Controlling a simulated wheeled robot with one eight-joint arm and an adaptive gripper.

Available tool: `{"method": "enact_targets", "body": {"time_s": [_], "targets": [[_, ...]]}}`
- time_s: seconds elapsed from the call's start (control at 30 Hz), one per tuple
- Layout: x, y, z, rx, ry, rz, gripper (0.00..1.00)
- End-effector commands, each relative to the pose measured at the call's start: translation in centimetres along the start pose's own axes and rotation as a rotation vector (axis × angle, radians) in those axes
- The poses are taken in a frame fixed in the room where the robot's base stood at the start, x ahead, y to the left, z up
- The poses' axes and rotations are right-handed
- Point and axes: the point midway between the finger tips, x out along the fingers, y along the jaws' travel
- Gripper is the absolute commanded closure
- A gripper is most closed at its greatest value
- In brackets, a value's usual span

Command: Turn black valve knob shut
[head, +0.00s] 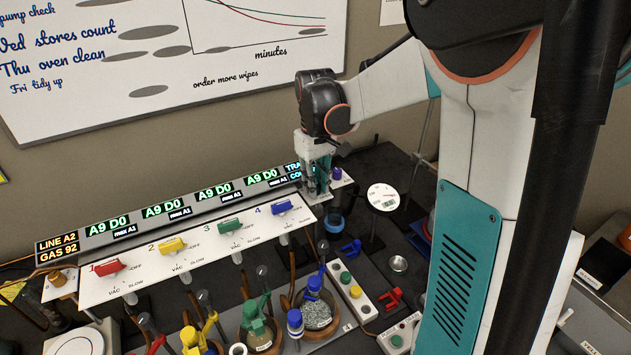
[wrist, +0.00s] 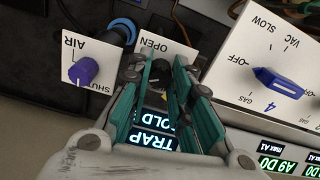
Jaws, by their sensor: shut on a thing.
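The black valve knob (wrist: 157,97) is on a white plate (wrist: 150,48) marked OPEN, partly hidden between the fingers in the wrist view. Its exact pointing angle is hard to read. My gripper (wrist: 165,80) comes down over this plate with its teal fingers on both sides of the knob, shut on it. In the head view my gripper (head: 317,192) is at the right end of the panel row, and it hides the black knob there.
A purple knob (wrist: 83,70) on a plate marked AIR and SHUT sits close beside. A blue knob (wrist: 277,83) numbered 4 is on the other side. The lit display strip (head: 205,195) runs behind. Flasks, including a blue-capped one (head: 318,310), crowd the bench in front.

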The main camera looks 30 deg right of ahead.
Motion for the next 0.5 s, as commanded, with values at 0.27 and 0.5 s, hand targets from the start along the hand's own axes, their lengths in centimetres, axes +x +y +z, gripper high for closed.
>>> {"method": "enact_targets", "body": {"time_s": [0.27, 0.5], "targets": [[-0.05, 0.01, -0.02, -0.218, 0.000, 0.000, 1.00], [-0.05, 0.01, -0.03, -0.342, 0.000, 0.000, 1.00]]}}
